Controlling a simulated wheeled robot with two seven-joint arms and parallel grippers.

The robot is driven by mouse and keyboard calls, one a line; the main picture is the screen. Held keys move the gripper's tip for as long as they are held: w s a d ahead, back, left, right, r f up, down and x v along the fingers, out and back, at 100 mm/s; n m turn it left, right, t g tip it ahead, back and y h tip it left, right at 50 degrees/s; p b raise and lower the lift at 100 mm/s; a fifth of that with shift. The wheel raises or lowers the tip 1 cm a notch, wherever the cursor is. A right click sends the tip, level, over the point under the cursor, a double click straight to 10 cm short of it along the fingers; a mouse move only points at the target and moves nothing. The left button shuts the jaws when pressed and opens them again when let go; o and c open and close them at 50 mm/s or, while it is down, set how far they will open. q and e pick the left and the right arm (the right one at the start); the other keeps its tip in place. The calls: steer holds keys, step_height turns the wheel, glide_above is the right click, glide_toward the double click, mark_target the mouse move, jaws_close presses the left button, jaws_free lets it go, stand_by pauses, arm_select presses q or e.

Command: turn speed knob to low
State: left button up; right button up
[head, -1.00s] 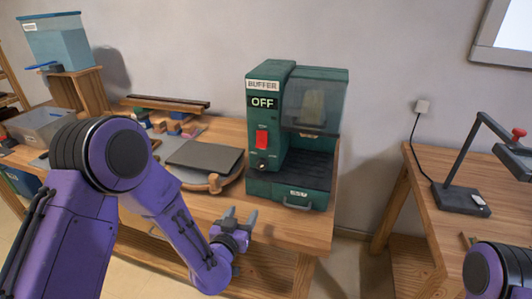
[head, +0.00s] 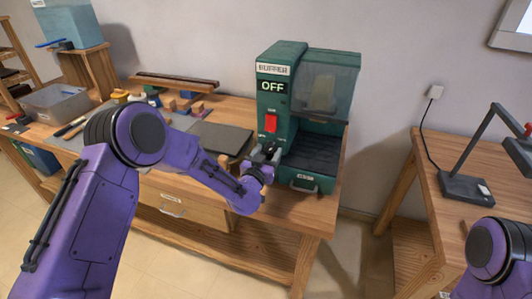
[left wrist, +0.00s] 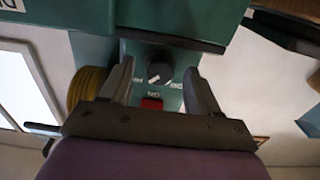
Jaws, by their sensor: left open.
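My left gripper (head: 268,152) is open at the front panel, just below the switch. In the left wrist view, the dark round speed knob (left wrist: 158,70) with a pale pointer mark lies between the two open fingers, which appear apart from it. Its side labels are partly covered and hard to read. The red switch also shows there (left wrist: 151,103). In the head view the gripper largely hides the knob. My right gripper is out of view.
A dark flat board (head: 220,137) lies left of the buffer, with blocks and wooden strips behind it. The buffer's drawer handle (head: 304,188) sticks out to the right of my gripper. A second table with a lamp (head: 466,187) stands at right.

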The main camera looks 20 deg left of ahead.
arm_select(q)
steer(key=c, duration=1)
steer(key=shift+a, duration=0.1)
steer(key=shift+n, duration=0.3)
steer(key=n+b, duration=0.2)
steer(key=n, duration=0.1)
steer(key=shift+f+n, duration=0.15)
steer(key=shift+n, duration=0.15)
steer(key=n+b, duration=0.2)
steer(key=n, duration=0.3)
steer(key=shift+b, duration=0.4)
steer(key=n+b, duration=0.2)
steer(key=n, duration=0.3)
steer(key=shift+n+b, duration=0.3)
steer(key=shift+b, duration=0.1)
steer(key=shift+n+b, duration=0.85)
steer(key=shift+n, duration=0.65)
steer(key=shift+d+r, duration=0.2)
